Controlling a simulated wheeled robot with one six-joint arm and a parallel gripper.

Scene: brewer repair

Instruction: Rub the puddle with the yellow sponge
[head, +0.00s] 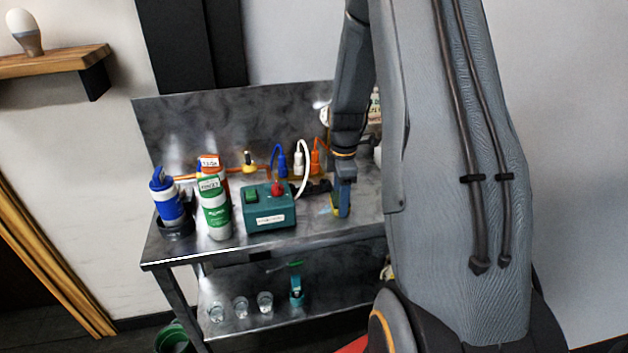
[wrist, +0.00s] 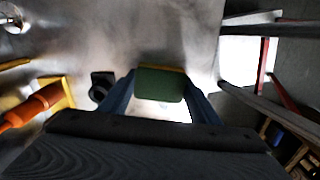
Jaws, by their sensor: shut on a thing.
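My gripper (head: 341,205) reaches down over the steel bench top, right of the teal box. In the wrist view my gripper (wrist: 159,92) is shut on the sponge (wrist: 160,84), which shows a green face and a thin yellow edge between the two blue fingers. A little of the sponge's yellow shows low at the gripper in the head view. I cannot tell whether the sponge touches the bench. I cannot make out the puddle; the bench (wrist: 150,35) beyond the sponge looks pale and shiny.
The teal box (head: 270,213) with green and red buttons, a green-white bottle (head: 215,212) and a blue-white bottle (head: 168,197) stand left on the bench. Blue (head: 281,163), white and orange plugs with cables stand behind. Small glasses (head: 240,306) stand on the lower shelf. The bench's front edge is close.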

